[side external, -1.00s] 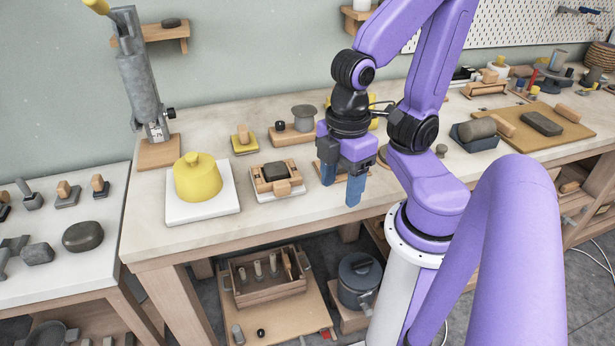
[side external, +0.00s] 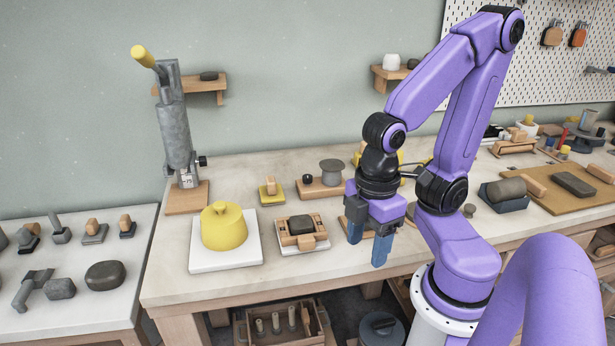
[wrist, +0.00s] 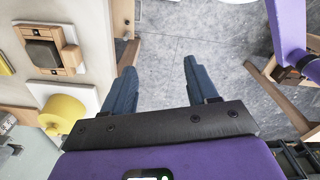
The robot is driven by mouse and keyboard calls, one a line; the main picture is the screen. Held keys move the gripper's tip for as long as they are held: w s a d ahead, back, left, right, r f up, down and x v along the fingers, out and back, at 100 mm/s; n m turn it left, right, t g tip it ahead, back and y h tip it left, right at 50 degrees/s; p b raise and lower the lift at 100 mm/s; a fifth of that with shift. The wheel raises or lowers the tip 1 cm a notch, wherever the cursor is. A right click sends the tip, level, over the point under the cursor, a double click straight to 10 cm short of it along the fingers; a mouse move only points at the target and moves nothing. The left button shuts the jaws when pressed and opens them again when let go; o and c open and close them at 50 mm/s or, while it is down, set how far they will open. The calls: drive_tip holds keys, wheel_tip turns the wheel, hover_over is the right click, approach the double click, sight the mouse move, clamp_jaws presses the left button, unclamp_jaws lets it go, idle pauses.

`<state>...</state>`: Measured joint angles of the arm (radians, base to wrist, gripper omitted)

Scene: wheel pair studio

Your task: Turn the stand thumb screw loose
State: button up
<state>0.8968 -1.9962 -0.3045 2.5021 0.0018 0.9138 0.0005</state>
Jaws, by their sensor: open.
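A grey metal stand (side external: 175,130) with a yellow-tipped lever rises from a wooden base at the back left of the bench. Its thumb screw, a small black knob (side external: 202,161), sticks out of the right side of the column near the bottom. My gripper (side external: 367,248) is open and empty, pointing down near the bench's front edge, well to the right of the stand. In the wrist view, bare floor shows between the blue fingers (wrist: 160,70). The thumb screw cannot be made out in the wrist view.
A yellow lidded pot (side external: 223,228) on a white slab (side external: 254,258) and a wooden frame with a dark block (side external: 301,225) lie between my gripper and the stand. A grey spool (side external: 332,172) stands behind. A wall shelf (side external: 205,86) hangs behind the stand.

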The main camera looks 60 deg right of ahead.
drive_tip(key=w+r+m, duration=0.3)
drive_tip(key=w+m, duration=0.8)
drive_tip(key=w, duration=0.1)
wheel_tip(320, 180, up, 2)
drive_tip(key=m+t+y, duration=0.2)
drive_tip(key=m+y, duration=0.2)
drive_tip(key=m, duration=2.2)
hover_over(308, 176)
drive_tip(key=s+d, duration=0.4)
drive_tip(key=d, duration=0.2)
drive_tip(key=x, duration=1.7)
drive_tip(key=shift+w+d+f, duration=0.1)
drive_tip(key=shift+w+d, duration=0.2)
drive_tip(key=shift+d, duration=0.1)
drive_tip(key=c, duration=1.1)
drive_tip(key=shift+o, duration=0.2)
